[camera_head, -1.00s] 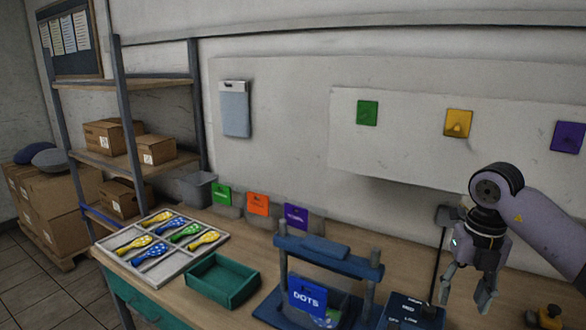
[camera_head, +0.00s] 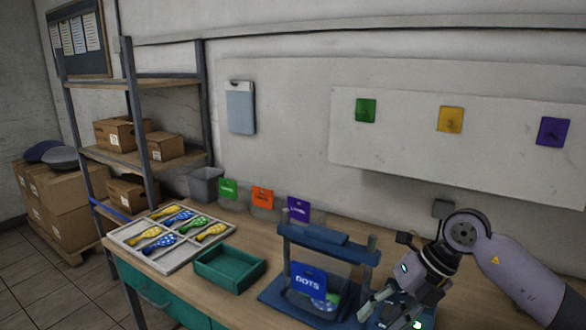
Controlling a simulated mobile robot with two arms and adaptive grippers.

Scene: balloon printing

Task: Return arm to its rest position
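My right arm comes in from the right. My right gripper (camera_head: 383,314) points down and left at the right side of the blue press (camera_head: 330,237), with its fingers apart and nothing seen between them. It covers most of the dark control box (camera_head: 428,318), where a green light glows. The blue DOTS plate (camera_head: 309,278) stands in the press, with a patterned balloon (camera_head: 325,302) partly showing at its lower right. My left gripper is out of view.
A divided tray (camera_head: 150,259) of patterned balloons and a green empty bin (camera_head: 229,268) sit left of the press. Green, orange and purple cards (camera_head: 298,208) stand behind. A shelf with boxes (camera_head: 165,146) is at the left. The wall panel (camera_head: 400,149) holds coloured plates.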

